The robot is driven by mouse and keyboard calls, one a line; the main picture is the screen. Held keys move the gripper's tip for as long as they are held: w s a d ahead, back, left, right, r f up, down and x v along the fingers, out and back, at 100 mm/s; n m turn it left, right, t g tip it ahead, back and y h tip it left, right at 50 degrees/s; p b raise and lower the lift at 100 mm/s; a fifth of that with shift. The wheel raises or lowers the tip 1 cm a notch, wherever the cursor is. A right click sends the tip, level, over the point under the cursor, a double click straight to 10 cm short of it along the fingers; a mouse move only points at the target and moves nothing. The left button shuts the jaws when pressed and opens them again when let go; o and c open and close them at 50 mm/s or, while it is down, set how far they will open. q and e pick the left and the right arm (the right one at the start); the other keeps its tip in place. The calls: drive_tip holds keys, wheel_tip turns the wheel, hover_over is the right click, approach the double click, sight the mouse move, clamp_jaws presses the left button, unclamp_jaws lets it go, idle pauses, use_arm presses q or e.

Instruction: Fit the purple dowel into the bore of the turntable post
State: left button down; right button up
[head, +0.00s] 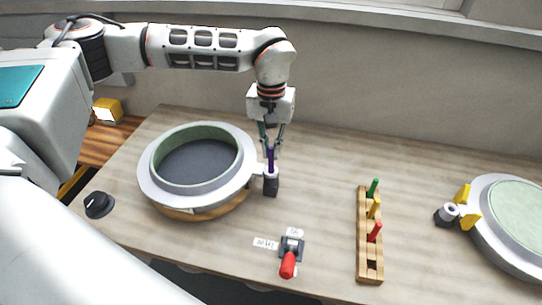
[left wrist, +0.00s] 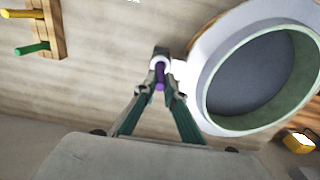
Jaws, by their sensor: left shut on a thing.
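The purple dowel (head: 270,157) is upright in my left gripper (head: 271,146), which is shut on it. In the left wrist view the dowel (left wrist: 160,76) shows between the fingertips (left wrist: 161,88). The dark turntable post (head: 270,186) stands at the right edge of the left turntable (head: 150,180), directly below the gripper. Its pale collar shows in the left wrist view (left wrist: 159,61). The dowel's lower end meets the post top in the head view; I cannot tell whether it is inside the bore. My right gripper is not in view.
A wooden rack (head: 369,260) holds green, yellow and red pegs. A red-handled switch (head: 288,262) is at the front edge, a black knob (head: 98,204) at left. Another round mould (head: 515,220) with yellow clamps is at right. The bench between post and rack is clear.

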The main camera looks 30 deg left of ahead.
sight(271, 158)
use_arm(q)
drive_tip(key=shift+f, duration=1.45)
drive_tip(key=shift+f, duration=0.2)
drive_tip(key=c, duration=2.1)
unclamp_jaws()
drive_tip(key=shift+r, duration=0.1)
wheel_tip(271, 158, up, 12)
drive_tip(key=shift+r, duration=0.15)
